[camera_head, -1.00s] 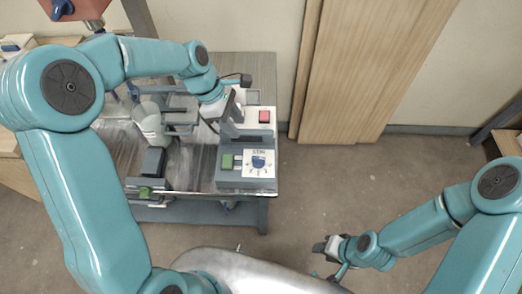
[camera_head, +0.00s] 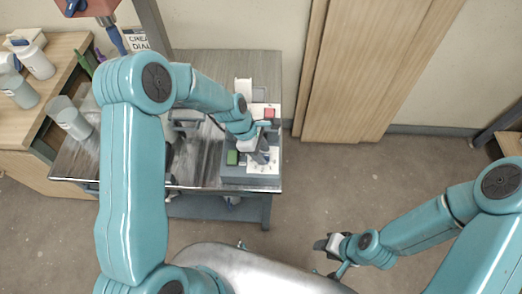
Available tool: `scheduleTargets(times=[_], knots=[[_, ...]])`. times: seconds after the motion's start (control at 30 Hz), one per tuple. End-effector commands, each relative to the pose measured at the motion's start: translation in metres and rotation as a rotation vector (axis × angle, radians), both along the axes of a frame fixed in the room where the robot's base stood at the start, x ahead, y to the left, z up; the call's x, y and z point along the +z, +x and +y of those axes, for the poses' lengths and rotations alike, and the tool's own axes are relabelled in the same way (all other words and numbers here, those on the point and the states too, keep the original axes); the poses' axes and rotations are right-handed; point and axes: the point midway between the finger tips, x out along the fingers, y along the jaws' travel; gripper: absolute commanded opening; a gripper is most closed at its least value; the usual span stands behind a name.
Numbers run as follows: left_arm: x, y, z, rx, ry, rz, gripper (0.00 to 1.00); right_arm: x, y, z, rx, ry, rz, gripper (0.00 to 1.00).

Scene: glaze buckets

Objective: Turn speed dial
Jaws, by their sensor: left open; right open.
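The grey control box (camera_head: 240,177) stands at the right front of the metal table. Its top has a green button (camera_head: 232,157) and a white dial plate (camera_head: 262,169). The dial knob is mostly hidden under my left gripper (camera_head: 264,157). That gripper is open and points down over the dial plate; I cannot tell whether its fingers touch the knob. My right gripper (camera_head: 328,246) is open and empty, low over the floor at the lower right, far from the box.
A red button (camera_head: 269,113) sits on a unit behind the dial box. A pale bucket (camera_head: 70,117) stands at the table's left. White and grey containers (camera_head: 36,62) stand on a wooden bench. My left arm hides the table's middle. Floor right of the table is clear.

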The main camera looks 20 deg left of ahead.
Motion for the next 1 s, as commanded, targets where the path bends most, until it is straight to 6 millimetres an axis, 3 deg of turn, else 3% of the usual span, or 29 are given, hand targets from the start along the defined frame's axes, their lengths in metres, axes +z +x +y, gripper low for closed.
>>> scheduleTargets(times=[0.13,0.23,0.27,0.67,1.0], knots=[[0.000,0.000,0.000,0.000,0.000,0.000,0.37,0.000,0.000,0.000,0.000,0.000,0.000,0.43],[0.000,0.000,0.000,0.000,0.000,0.001,0.05,0.000,0.000,0.000,0.000,0.000,0.000,0.43],[0.000,0.000,0.000,0.000,0.000,0.000,0.00,0.000,0.000,0.000,0.000,0.000,0.000,0.43],[0.000,0.000,0.001,-0.044,0.000,0.000,0.00,-0.003,0.000,0.000,0.000,0.000,0.000,0.43],[-0.002,0.003,0.000,-0.283,0.001,-0.001,0.00,-0.014,0.000,0.000,0.000,0.000,0.000,0.43]])
